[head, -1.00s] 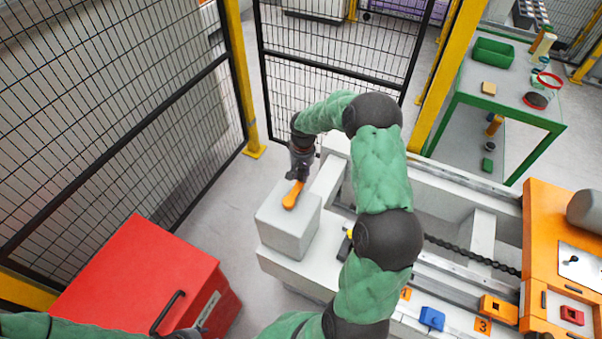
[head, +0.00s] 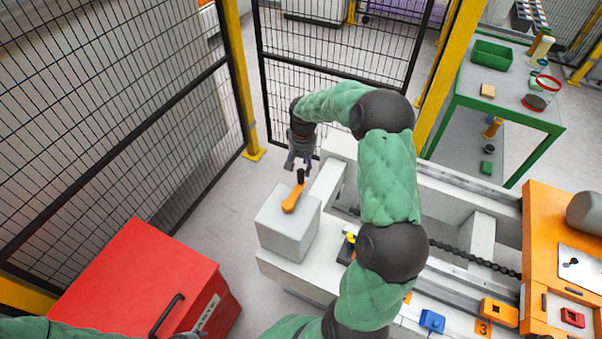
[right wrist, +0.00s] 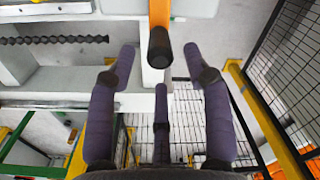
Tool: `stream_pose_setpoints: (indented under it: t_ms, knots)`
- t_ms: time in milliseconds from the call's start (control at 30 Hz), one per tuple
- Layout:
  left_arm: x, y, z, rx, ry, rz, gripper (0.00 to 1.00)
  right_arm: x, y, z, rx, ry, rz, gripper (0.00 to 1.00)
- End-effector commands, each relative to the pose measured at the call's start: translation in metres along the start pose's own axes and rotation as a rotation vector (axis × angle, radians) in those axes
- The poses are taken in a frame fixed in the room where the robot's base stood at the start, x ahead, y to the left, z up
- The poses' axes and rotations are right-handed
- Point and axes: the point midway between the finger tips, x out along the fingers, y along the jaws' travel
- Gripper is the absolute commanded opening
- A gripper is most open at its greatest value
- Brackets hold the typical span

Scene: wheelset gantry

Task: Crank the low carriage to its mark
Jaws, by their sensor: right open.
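The crank is an orange arm (head: 292,200) with an upright black handle (head: 300,176), on top of a pale grey block (head: 284,232) at the near left end of the machine bed. In the right wrist view the handle's end (right wrist: 160,47) lies between and beyond the spread fingers. My right gripper (head: 298,164) is open and empty just above the handle, apart from it; its purple-grey fingers (right wrist: 160,72) also show in the right wrist view. A dark screw (head: 470,258) runs along the bed. I cannot tell which part is the low carriage. My left gripper is out of view.
A red cabinet (head: 140,275) stands left of the bed. Mesh fencing (head: 130,90) rises behind it. Blue (head: 432,320) and orange (head: 498,310) blocks sit by number plates on the bed's near side. A green table (head: 462,115) stands at the back right.

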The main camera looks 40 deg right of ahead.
Motion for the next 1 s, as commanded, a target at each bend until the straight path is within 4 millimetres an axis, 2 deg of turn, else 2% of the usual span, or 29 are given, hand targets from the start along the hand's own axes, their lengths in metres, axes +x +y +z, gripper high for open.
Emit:
stream_pose_setpoints:
  t_ms: [100, 333, 500, 1000]
  knots:
    - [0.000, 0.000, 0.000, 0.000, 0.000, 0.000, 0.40, -0.024, 0.000, -0.001, 0.001, 0.004, -0.001, 0.50]
    - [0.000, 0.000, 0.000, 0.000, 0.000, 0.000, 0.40, -0.052, 0.000, -0.001, 0.001, 0.003, -0.001, 0.50]
    - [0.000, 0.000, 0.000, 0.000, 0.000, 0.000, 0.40, -0.058, 0.000, 0.000, 0.001, 0.000, 0.000, 0.50]
    - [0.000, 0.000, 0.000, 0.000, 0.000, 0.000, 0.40, -0.059, 0.000, 0.000, 0.001, 0.001, 0.000, 0.50]
